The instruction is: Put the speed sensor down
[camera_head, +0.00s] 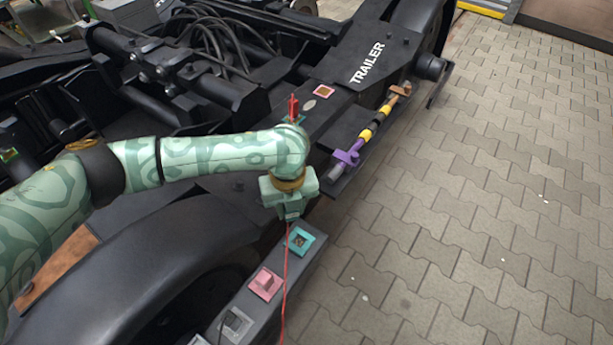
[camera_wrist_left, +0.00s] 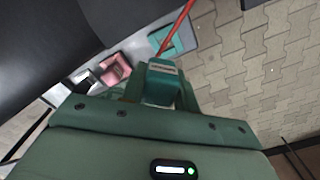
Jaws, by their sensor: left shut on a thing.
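My left gripper (camera_head: 291,208) is shut on a small teal block with a pale label, which I take to be the speed sensor; it shows between the fingers in the left wrist view (camera_wrist_left: 162,80). A thin red cable (camera_head: 285,290) runs from it down across the grey ledge, and also shows in the wrist view (camera_wrist_left: 176,27). The gripper is just above and behind a teal square frame (camera_head: 312,236) on the ledge (camera_head: 255,314). The frame has a dark centre. I cannot tell whether the sensor touches anything. My right gripper is not in view.
Along the ledge lie a pink square with a pink block (camera_head: 265,283) and a grey block (camera_head: 235,323). A red upright piece (camera_head: 293,108) stands behind my arm. Paved floor (camera_head: 480,210) is open at right.

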